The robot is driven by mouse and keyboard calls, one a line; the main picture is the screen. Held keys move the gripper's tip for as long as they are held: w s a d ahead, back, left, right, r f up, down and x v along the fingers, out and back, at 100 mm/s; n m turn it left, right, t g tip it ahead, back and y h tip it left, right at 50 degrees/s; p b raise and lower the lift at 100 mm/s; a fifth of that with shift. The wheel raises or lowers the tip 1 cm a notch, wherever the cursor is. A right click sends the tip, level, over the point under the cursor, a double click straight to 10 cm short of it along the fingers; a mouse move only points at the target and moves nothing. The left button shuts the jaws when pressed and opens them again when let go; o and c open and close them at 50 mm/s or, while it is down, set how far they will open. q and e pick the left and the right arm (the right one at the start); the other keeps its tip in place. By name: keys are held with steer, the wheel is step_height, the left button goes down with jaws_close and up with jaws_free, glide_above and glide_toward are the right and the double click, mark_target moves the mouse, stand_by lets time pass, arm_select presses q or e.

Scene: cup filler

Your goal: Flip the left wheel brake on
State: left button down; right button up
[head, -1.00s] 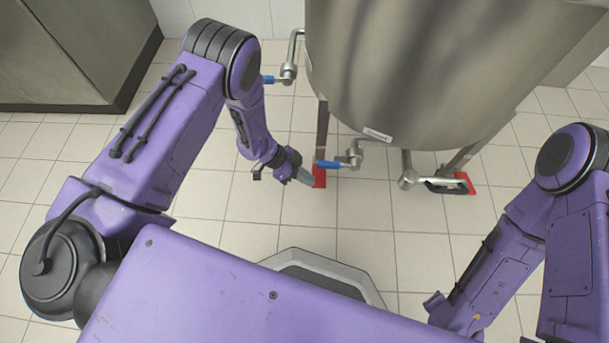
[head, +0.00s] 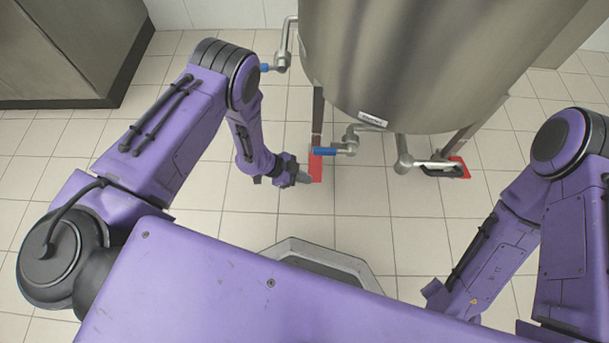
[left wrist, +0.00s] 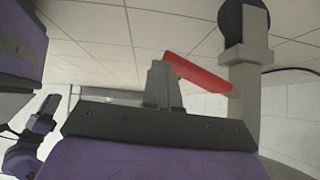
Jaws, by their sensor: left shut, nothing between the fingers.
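The left wheel brake is a red pedal (head: 316,168) at the foot of the tank's left leg in the head view. In the left wrist view the red pedal (left wrist: 197,73) slants beside a black wheel (left wrist: 243,22) on a grey bracket. My left gripper (head: 306,179) is shut and empty, its tips at the pedal's near left edge. In the left wrist view its fingers (left wrist: 163,82) overlap the pedal's end; I cannot tell whether they touch. My right arm shows at the right, but its fingers are hidden.
A steel tank (head: 420,60) stands above the pedal. A blue-handled valve (head: 325,151) hangs just over the pedal. Another red pedal (head: 459,167) is at the right leg. A dark cabinet (head: 60,50) stands back left. Tiled floor between is clear.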

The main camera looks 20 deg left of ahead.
arm_select(q)
steer(key=shift+s+a+f, duration=0.15)
steer(key=shift+s+f, duration=0.05)
steer(key=shift+f, duration=0.1)
steer(key=s+a+r+p, duration=0.2)
steer(key=r+p, duration=0.2)
steer(key=r, duration=0.1)
steer(key=s+a+r+p, duration=0.3)
steer(key=r+p, duration=0.1)
steer(key=r, duration=0.2)
steer(key=shift+s+a, duration=0.2)
steer(key=shift+a, duration=0.05)
stand_by(0.4)
